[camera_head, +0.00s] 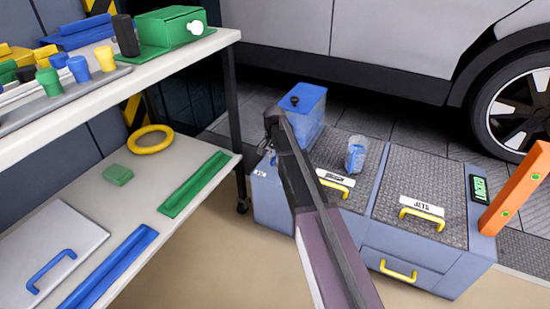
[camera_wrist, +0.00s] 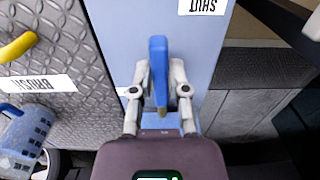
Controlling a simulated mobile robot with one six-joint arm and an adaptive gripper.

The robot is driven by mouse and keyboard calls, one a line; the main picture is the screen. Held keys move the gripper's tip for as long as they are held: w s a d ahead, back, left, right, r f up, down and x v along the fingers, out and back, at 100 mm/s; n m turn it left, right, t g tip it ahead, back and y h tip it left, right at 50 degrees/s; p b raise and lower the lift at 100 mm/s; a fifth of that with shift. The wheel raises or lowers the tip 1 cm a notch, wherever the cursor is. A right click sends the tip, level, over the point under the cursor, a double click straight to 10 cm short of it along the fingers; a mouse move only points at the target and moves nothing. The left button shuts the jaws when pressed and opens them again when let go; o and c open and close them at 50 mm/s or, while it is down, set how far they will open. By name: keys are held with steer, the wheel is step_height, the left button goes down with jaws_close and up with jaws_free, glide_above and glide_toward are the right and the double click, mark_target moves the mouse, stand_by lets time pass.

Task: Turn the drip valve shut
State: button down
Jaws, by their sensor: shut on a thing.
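The drip valve's blue lever (camera_wrist: 158,55) shows in the middle of the wrist view. My gripper (camera_wrist: 158,92) is shut on this lever, one finger on each side of it. The valve body below is mostly hidden by my gripper.
A grey-blue cabinet (camera_head: 430,262) with tread-plate lids and yellow handles carries a clear blue jug (camera_head: 356,155), also in the wrist view (camera_wrist: 22,140). A shelf bench (camera_head: 225,40) is left, a car (camera_head: 390,35) behind.

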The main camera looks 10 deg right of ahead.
steer(key=shift+w+a, duration=0.1)
steer(key=shift+a, duration=0.1)
stand_by(0.3)
steer(key=c, duration=0.6)
jaws_free()
steer(key=shift+d+r, duration=0.1)
